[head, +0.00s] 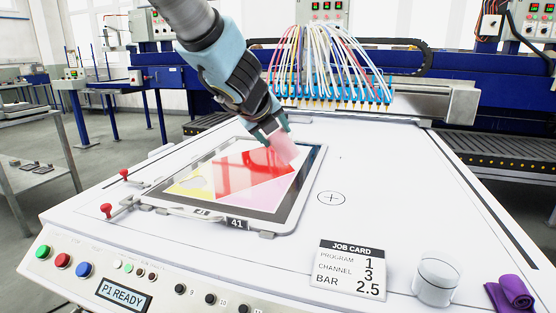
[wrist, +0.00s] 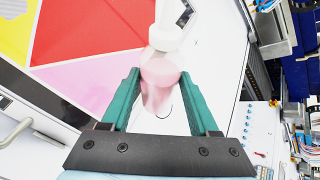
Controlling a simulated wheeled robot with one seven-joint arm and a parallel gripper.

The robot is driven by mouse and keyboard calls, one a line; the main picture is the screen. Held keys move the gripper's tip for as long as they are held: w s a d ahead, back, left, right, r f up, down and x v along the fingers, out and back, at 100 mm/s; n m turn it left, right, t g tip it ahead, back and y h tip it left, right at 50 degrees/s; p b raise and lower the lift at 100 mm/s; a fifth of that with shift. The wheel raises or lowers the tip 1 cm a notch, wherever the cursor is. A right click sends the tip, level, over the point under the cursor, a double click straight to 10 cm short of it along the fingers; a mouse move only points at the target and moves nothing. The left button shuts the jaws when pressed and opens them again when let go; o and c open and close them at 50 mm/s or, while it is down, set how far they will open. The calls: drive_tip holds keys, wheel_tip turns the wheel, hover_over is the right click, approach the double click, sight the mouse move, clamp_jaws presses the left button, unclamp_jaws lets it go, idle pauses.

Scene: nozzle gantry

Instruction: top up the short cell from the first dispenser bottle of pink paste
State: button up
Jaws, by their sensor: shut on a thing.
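My gripper (head: 274,127) is shut on a bottle of pink paste (head: 284,147) and holds it tilted above the right part of the framed panel (head: 266,224). In the wrist view the bottle (wrist: 160,85) sits between the green fingers (wrist: 160,100), its white cap and nozzle pointing away from me. The nozzle tip is cut off there. The panel has a red cell (head: 235,170), a yellow cell (head: 183,190) beside a pale patch, and a pink cell (head: 258,192). I cannot tell which cell is short, nor whether paste is flowing.
A job card (head: 349,268), a clear jar (head: 436,280) and a purple cloth (head: 512,293) are at the front right. Red-knobbed clamps (head: 107,210) stand left of the panel. A hose-fed nozzle row (head: 330,92) spans the back.

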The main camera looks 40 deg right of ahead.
drive_tip(key=r+m+g+h+b, duration=0.1)
drive_tip(key=r+m+b, duration=0.1)
drive_tip(key=w+r+m+h+b, duration=0.1)
drive_tip(key=r+m+b, duration=0.1)
drive_tip(key=m+b, duration=0.1)
drive_tip(key=w+a+r+m+g+h+b, duration=0.1)
drive_tip(key=r+m+b, duration=0.1)
drive_tip(key=b, duration=0.1)
drive_tip(key=shift+w+a+m+g+h, duration=0.1)
drive_tip(key=shift+m+g+h, duration=0.2)
drive_tip(key=shift+m, duration=0.1)
wheel_tip(320, 180, up, 8)
drive_tip(key=w+a+m+g+b, duration=0.1)
drive_tip(key=m+g+b, duration=0.1)
drive_tip(key=m+g, duration=0.3)
drive_tip(key=shift+w+a+r+m+g+h, duration=0.15)
drive_tip(key=shift+w+m+g+h, duration=0.2)
drive_tip(key=shift+m, duration=2.05)
